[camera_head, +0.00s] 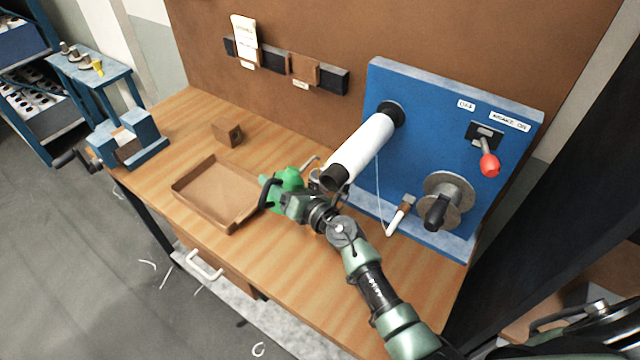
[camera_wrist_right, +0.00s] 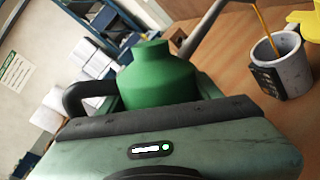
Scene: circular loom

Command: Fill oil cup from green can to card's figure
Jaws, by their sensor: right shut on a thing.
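The green can (camera_head: 288,181) is in my right gripper (camera_head: 296,207), above the bench between the tray and the white roller. In the wrist view the can (camera_wrist_right: 158,75) stands beyond the closed jaw, with its dark handle at left and grey spout (camera_wrist_right: 205,28) pointing up right. The spout tip is out of frame. A grey cup (camera_wrist_right: 291,72) with a dark label plate stands on the bench at right. A thin amber line, like an oil stream, runs down into it. The cup's level is unclear. A white card (camera_head: 243,32) hangs on the back board, its text unreadable. My left gripper is unseen.
An empty brown tray (camera_head: 213,203) and a wooden block (camera_head: 228,133) lie on the bench. The white roller (camera_head: 360,150) juts from the blue panel (camera_head: 425,125), close above my right gripper. A red-knobbed lever (camera_head: 489,164) is at right. A yellow thing (camera_wrist_right: 306,22) sits behind the cup.

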